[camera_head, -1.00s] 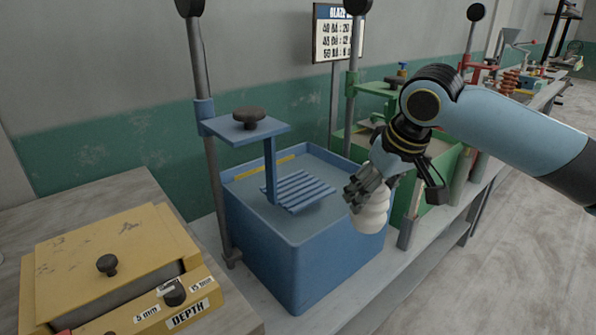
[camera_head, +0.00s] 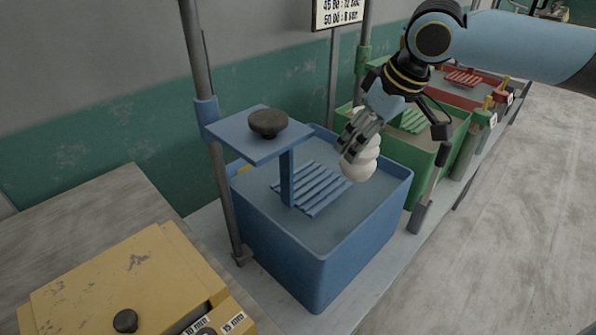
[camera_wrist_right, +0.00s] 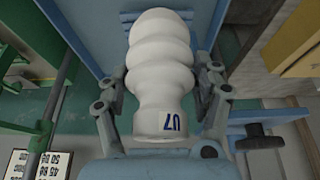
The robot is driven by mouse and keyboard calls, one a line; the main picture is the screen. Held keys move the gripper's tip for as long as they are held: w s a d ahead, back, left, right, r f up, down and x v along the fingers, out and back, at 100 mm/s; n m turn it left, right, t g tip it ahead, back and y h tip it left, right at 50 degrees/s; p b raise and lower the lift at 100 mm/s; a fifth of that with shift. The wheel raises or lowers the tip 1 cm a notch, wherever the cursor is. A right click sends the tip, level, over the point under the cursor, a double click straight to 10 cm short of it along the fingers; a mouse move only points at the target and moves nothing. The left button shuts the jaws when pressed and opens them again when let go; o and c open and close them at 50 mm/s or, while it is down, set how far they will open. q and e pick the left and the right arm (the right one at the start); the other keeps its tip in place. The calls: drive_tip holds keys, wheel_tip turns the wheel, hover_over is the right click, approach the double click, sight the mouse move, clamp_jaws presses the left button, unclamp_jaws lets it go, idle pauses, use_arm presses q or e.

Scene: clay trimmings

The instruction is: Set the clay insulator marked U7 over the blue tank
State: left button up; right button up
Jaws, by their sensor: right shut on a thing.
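The pale clay insulator (camera_head: 361,162) is held in my right gripper (camera_head: 356,143) above the far right part of the blue tank (camera_head: 312,262). In the right wrist view the insulator (camera_wrist_right: 160,70) fills the middle, with U7 in blue on its near end. The fingers (camera_wrist_right: 165,88) are shut on its sides. The blue tank holds grey liquid. A slatted blue rack (camera_head: 318,187) hangs in it from a post under a blue plate (camera_head: 256,134) with a dark knob (camera_head: 267,124). My left gripper is not in view.
A green tank (camera_head: 440,142) stands just beyond the blue one, with a red tank (camera_head: 462,93) farther back. A grey upright pole (camera_head: 212,150) stands at the blue tank's left. A yellow box (camera_head: 120,290) with a dark knob is at the front left.

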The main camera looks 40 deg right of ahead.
drive_tip(key=shift+w+f, duration=0.25)
drive_tip(key=shift+w, duration=0.35)
drive_tip(key=shift+w+f, duration=0.2)
drive_tip(key=shift+w, duration=0.35)
drive_tip(key=w+f, duration=0.4)
drive_tip(key=w, duration=0.1)
drive_tip(key=w+f, duration=0.4)
drive_tip(key=f, duration=0.1)
drive_tip(key=shift+w+a+f, duration=0.2)
drive_tip(key=shift+w+f, duration=0.05)
drive_tip(key=shift+w, duration=0.15)
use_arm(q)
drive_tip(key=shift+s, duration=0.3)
use_arm(e)
drive_tip(key=shift+f, duration=0.2)
drive_tip(key=shift+f, duration=0.15)
drive_tip(key=o, duration=1.7)
